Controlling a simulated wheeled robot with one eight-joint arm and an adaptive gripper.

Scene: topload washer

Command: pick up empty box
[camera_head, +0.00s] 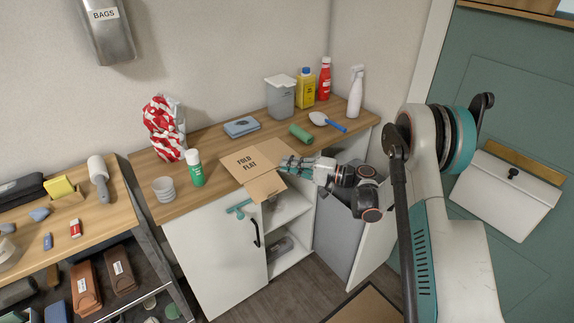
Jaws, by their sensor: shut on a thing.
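The empty box (246,160) is a brown cardboard box marked "FOLD FLAT". It is at the front edge of the wooden counter, with a flap hanging out over the edge. My gripper (287,164) reaches in from the right and is shut on the box's right side. The fingertips are small and partly hidden against the cardboard. I cannot tell whether the box is clear of the counter top.
A cabinet door (219,259) hangs below.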

